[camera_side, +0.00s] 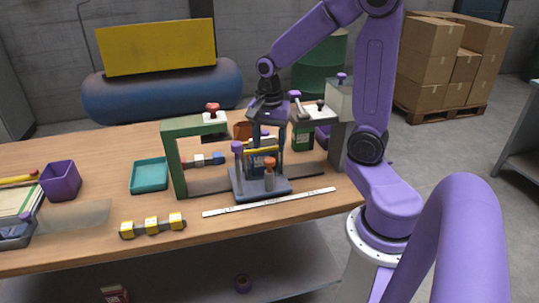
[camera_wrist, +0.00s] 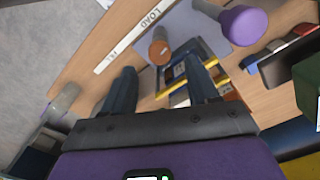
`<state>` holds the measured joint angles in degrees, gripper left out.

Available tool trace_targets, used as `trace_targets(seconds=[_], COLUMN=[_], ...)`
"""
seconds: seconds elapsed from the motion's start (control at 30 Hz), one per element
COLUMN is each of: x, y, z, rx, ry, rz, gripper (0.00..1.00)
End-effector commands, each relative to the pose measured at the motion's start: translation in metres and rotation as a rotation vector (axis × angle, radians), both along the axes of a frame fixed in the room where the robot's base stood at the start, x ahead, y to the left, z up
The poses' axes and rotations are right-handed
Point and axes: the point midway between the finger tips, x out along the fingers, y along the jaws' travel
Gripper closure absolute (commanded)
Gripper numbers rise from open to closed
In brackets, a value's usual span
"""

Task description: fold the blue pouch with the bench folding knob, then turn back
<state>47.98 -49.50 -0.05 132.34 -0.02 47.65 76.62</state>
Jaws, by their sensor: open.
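A grey-blue folding station (camera_side: 250,190) stands on the bench, with a tall purple knob (camera_side: 237,148) and a shorter orange knob (camera_side: 270,162). In the wrist view the orange knob (camera_wrist: 160,50) lies ahead between my fingertips, and the purple knob (camera_wrist: 243,22) is to the upper right. A blue piece, seemingly the pouch (camera_wrist: 176,73), shows partly between yellow bars (camera_wrist: 167,91); my finger hides some of it, and I cannot tell whether it is folded. My gripper (camera_side: 265,145) is open and points down over the station; its dark fingers (camera_wrist: 160,70) hold nothing visible.
A green frame (camera_side: 172,160) with a red knob stands left of the station. A white strip (camera_side: 270,203) lies in front, marked LOAD in the wrist view. A teal tray (camera_side: 149,187), a purple bin (camera_side: 60,182) and yellow blocks (camera_side: 152,226) lie farther left.

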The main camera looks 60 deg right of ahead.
Motion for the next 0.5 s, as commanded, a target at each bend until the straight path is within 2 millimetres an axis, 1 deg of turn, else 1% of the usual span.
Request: trace_targets(seconds=[0.03,0.1,0.2,0.33,0.5], x=[-0.001,-0.002,-0.001,-0.001,0.000], y=[0.000,0.000,0.000,0.000,0.000], z=[-0.010,-0.021,-0.032,-0.041,-0.046], rx=[0.000,-0.001,0.000,-0.001,0.000], ry=[0.007,0.006,0.005,0.002,0.000], rz=[0.000,0.000,0.000,-0.001,-0.001], gripper=[0.41,0.41,0.41,0.41,0.41])
